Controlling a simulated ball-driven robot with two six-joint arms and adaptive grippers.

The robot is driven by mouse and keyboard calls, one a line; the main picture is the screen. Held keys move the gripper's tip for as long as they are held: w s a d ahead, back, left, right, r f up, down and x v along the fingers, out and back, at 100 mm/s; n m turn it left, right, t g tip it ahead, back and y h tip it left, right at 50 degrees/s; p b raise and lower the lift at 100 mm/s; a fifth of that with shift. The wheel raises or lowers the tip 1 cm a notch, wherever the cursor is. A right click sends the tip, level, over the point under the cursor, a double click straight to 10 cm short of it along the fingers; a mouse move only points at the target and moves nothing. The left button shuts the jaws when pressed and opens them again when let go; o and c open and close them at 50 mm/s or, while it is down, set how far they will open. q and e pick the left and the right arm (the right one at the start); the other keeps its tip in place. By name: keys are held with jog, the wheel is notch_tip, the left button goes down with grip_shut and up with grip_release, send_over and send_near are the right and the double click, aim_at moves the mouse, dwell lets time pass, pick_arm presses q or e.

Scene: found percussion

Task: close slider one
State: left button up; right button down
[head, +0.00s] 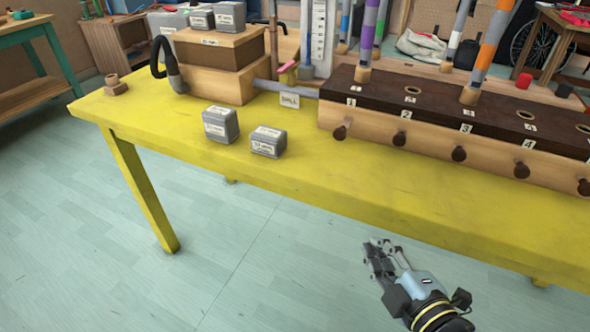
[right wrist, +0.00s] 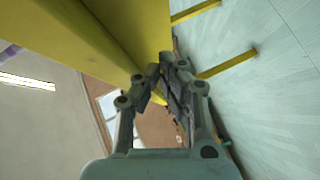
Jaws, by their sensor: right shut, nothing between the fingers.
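A long wooden box (head: 430,155) with a dark top stands on the yellow table. Its front has a row of dark round knobs under numbered labels. The knob of slider one (head: 340,132) is at the box's left end, below the label 1. How far the slider is pushed in cannot be told. My right gripper (head: 374,248) is shut and empty, in front of the table's front edge and well apart from the knob. In the right wrist view its fingers (right wrist: 164,72) point along the yellow table edge. My left gripper is out of view.
Two grey metal blocks (head: 220,125) (head: 268,142) stand left of the box on the yellow table (head: 310,185). A wooden blower box (head: 215,85) with a grey hose stands behind. Coloured tubes (head: 487,50) rise from the long box. The table's front strip is clear.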

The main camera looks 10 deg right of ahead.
aim_at(344, 135)
jog(key=w+a+r+n+t+y+b, duration=0.1)
jog(key=a+r+n, duration=0.15)
jog(key=r, duration=0.35)
jog(key=w+a+r+n+t+y, duration=0.2)
jog(key=r+n, duration=0.1)
jog(key=r, duration=0.2)
jog(key=x, duration=0.8)
jog(key=shift+w+d, duration=0.1)
jog(key=shift+w, duration=0.25)
jog(key=w, duration=0.1)
jog(key=w+d, duration=0.1)
jog(key=w, duration=0.1)
jog(key=shift+d, duration=0.2)
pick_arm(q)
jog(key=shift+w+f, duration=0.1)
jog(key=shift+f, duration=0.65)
pick_arm(e)
jog(key=shift+w+d, duration=0.25)
jog(key=shift+w, duration=0.2)
jog(key=w+d, duration=0.2)
jog(key=w, duration=0.1)
jog(key=shift+w+f, duration=0.1)
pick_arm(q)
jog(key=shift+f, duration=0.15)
